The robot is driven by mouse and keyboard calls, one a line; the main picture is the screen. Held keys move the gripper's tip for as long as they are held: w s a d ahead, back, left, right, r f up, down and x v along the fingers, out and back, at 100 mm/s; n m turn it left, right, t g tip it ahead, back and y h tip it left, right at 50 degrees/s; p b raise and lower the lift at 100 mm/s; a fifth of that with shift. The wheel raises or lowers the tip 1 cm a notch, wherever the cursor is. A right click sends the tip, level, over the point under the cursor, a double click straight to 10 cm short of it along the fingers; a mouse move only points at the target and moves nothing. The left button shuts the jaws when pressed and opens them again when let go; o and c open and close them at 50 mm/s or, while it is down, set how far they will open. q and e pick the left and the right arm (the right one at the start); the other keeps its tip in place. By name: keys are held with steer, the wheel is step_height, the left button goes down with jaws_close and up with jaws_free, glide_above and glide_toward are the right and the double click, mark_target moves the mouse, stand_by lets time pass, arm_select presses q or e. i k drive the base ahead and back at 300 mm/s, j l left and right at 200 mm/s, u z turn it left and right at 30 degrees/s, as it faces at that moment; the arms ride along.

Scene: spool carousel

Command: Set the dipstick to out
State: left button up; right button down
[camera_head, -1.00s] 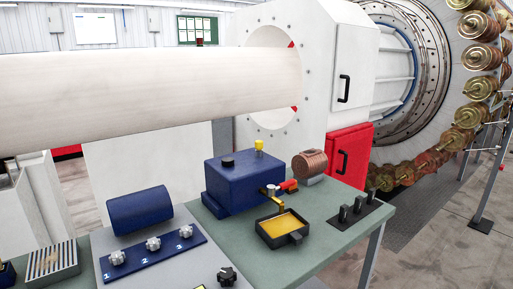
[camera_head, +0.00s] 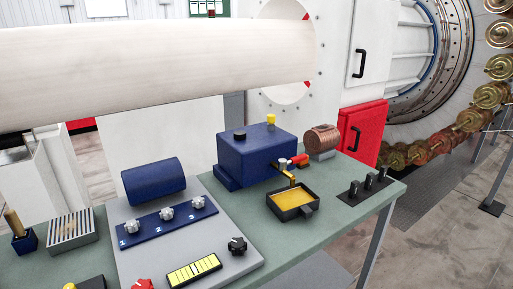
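A dark blue box-shaped tank (camera_head: 255,150) stands on the green bench top. A yellow knob (camera_head: 271,119), which looks like the dipstick's handle, sits on top of it near the far edge. Only the knob and a short part under it show; the rest is hidden in the tank. A black cap (camera_head: 239,134) sits on the tank top to its left. A small valve with a red handle (camera_head: 300,160) is on the tank's right side, with a brass spout below. Neither gripper shows in this view.
A black tray of yellow liquid (camera_head: 292,200) stands before the tank. A copper coil (camera_head: 321,139) and black switches (camera_head: 369,183) are to the right. A grey panel (camera_head: 218,240) with knobs and a blue cylinder (camera_head: 153,181) is at left.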

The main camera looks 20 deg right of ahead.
mark_target(271, 118)
steer(key=i+l+u, duration=0.1)
steer(key=l+u, duration=1.05)
steer(key=j, duration=0.1)
